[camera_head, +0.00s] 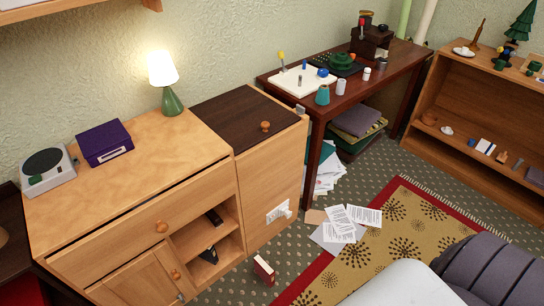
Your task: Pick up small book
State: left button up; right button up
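A small red book (264,270) with a pale page edge stands upright on the patterned carpet, in front of the wooden cabinet and left of the rug. It is the nearest book-like thing on the floor, and nothing covers it. Neither of my grippers shows in the head view, so whether they are open or shut is hidden.
The wooden cabinet (110,185) bears a lamp (167,85), a purple box (103,143) and a grey device (45,168). Loose papers (343,224) lie on the rug's edge. A pale rounded shape (400,285) and a dark ridged one (495,268) fill the lower right.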

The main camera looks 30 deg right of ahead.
aim_at(263, 270)
jog(key=k+l+z, duration=0.1)
jog(key=k+z, duration=0.25)
jog(key=k+l+z, duration=0.1)
jog(key=z, duration=0.2)
